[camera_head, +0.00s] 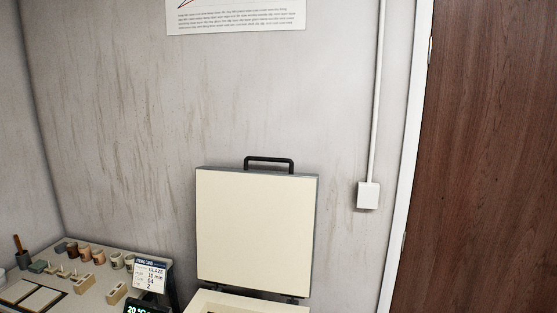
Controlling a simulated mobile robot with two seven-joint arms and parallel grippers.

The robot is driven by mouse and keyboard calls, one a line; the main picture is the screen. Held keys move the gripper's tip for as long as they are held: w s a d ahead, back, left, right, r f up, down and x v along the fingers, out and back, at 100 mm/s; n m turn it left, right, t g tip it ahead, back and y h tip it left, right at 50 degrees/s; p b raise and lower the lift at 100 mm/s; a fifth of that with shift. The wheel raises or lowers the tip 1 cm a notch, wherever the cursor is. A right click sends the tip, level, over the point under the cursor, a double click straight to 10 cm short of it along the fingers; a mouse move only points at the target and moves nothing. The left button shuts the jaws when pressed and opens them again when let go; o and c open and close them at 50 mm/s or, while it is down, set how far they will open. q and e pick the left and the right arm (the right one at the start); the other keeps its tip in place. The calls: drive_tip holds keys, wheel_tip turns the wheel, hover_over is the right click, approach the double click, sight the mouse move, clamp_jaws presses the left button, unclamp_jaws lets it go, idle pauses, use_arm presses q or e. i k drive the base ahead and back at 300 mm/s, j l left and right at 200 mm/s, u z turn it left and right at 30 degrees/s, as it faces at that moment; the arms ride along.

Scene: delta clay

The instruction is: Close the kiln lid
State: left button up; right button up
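The kiln lid (256,228) is a square cream panel with a grey edge. It stands open and upright at the lower middle, hinged along its bottom edge. A black handle (269,161) sits on its top edge. The kiln body (215,301) shows only as a cream rim below the lid, cut off by the bottom of the view. Neither of my grippers is in view, and nothing touches the lid.
A table (96,290) at lower left holds several small cups (97,256), blocks (117,292) and a printed card (150,273). A digital display (146,308) stands beside the kiln. A wall box (368,195) and brown door (487,160) are to the right.

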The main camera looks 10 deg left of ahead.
sight(255, 230)
drive_tip(key=l+u, duration=0.15)
drive_tip(key=l, duration=0.4)
drive_tip(key=k+l+u, duration=0.1)
drive_tip(key=l, duration=0.45)
drive_tip(key=i+l+u, duration=0.1)
drive_tip(key=l, duration=0.25)
drive_tip(key=i+l+u, duration=0.15)
drive_tip(key=l, duration=0.2)
drive_tip(key=l+u, duration=0.1)
drive_tip(key=l, duration=0.25)
drive_tip(key=i+l+u, duration=0.2)
drive_tip(key=i+l, duration=0.2)
drive_tip(key=i+l+u, duration=0.2)
drive_tip(key=i+l, duration=0.15)
drive_tip(key=l, duration=0.25)
